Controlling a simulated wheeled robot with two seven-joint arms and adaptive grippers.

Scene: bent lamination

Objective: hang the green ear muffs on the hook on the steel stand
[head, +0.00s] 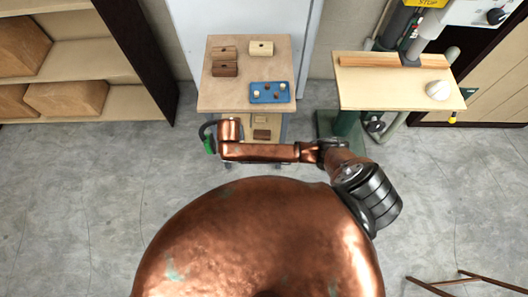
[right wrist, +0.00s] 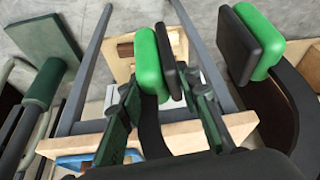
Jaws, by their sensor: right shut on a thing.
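The green ear muffs (head: 209,144) show in the head view at the left end of my right arm, partly hidden by it. In the right wrist view one green cup with a black pad (right wrist: 149,62) sits between the fingers and the other cup (right wrist: 258,62) is at the upper right, with the black band curving below it. My right gripper (right wrist: 160,88) is shut on the ear muffs, near the first cup. The ear muffs are held in front of the wooden-topped trolley. My left gripper is not in view. I cannot make out the steel stand or its hook.
The trolley top (head: 230,98) holds wooden blocks (head: 224,69) and a blue tray (head: 262,98). A machine table (head: 400,98) stands to its right, a shelf with boxes (head: 80,98) at the left. A brown frame (head: 470,282) lies at lower right. The floor between is clear.

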